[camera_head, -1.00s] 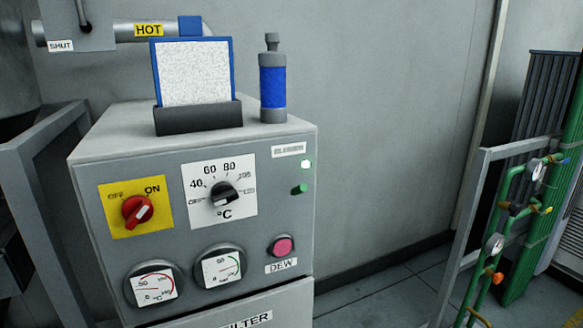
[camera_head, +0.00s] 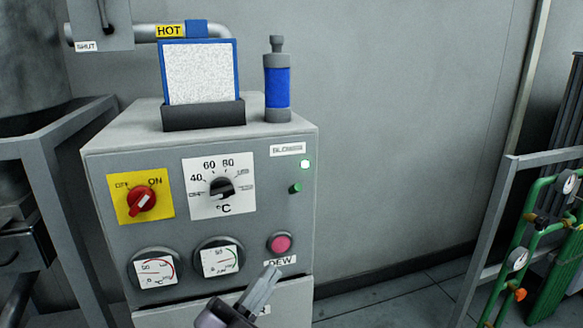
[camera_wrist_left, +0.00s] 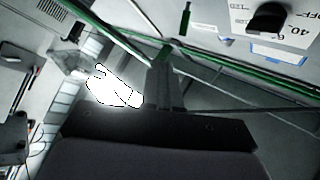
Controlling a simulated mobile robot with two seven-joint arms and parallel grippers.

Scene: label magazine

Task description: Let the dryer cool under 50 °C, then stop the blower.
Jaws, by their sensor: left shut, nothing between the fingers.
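The grey dryer cabinet (camera_head: 250,215) stands in the head view. Its red switch (camera_head: 141,199) on a yellow plate appears turned toward ON. A black °C dial (camera_head: 221,188) sits beside it; its exact setting is unclear. Two gauges, left (camera_head: 155,272) and right (camera_head: 219,260), are too small to read. Under the blower label (camera_head: 288,150) a lamp (camera_head: 305,164) glows above a green toggle (camera_head: 295,188). My left gripper (camera_head: 273,274) is shut and empty, below the pink DEW button (camera_head: 281,243), apparently apart from it. The left wrist view shows its fingers (camera_wrist_left: 163,85) and the dial (camera_wrist_left: 267,18).
A blue-framed white panel (camera_head: 200,75) and a blue cylinder (camera_head: 277,82) stand on the cabinet. A pipe tagged HOT (camera_head: 170,31) runs behind. A grey frame with green piping (camera_head: 510,230) stands right; the floor between is clear.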

